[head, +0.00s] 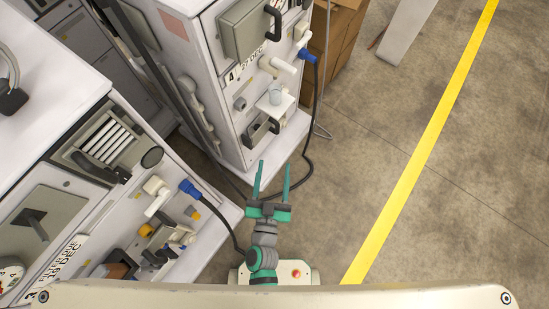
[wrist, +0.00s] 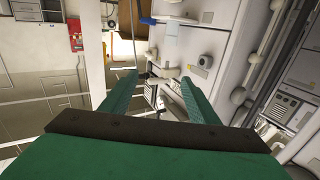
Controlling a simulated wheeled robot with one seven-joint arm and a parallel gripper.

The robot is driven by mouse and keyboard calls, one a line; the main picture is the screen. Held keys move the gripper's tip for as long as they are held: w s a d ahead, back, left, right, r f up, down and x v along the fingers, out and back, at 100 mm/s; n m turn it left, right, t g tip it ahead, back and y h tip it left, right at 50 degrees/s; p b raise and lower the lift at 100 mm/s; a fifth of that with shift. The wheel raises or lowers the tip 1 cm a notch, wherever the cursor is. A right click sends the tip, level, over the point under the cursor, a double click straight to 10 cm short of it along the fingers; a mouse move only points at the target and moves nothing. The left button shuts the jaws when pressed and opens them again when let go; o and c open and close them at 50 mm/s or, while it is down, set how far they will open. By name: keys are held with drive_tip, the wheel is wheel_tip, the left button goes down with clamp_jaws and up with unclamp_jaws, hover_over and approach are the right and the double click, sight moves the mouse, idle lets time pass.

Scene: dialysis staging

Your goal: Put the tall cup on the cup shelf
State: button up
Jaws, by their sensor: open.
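A small pale bluish, see-through cup (head: 275,97) stands on a small white ledge (head: 281,109) on the front of the far machine in the head view. I cannot tell whether it is the tall cup, nor whether this ledge is the cup shelf. My gripper (head: 273,165) is open and empty, its two teal fingers spread and pointing at the far machine. It is below the ledge in the picture, apart from the cup.
The far machine (head: 245,105) has a blue plug (head: 307,56) and a black cable hanging to the floor. A near machine (head: 135,175) stands at left with another blue plug (head: 189,187). Cardboard boxes (head: 338,45) are behind. Floor right of the yellow line (head: 420,145) is mostly clear.

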drive_tip(key=s+r+n+g+y, duration=0.1)
drive_tip(key=s+r, duration=0.2)
drive_tip(key=s, duration=0.5)
drive_tip(key=s+r+g+y, duration=0.1)
drive_tip(key=s+r, duration=0.3)
drive_tip(key=s, duration=0.4)
drive_tip(key=shift+d+r+n+g, duration=0.2)
drive_tip(key=shift+r+n+g, duration=0.1)
drive_tip(key=shift+n, duration=0.1)
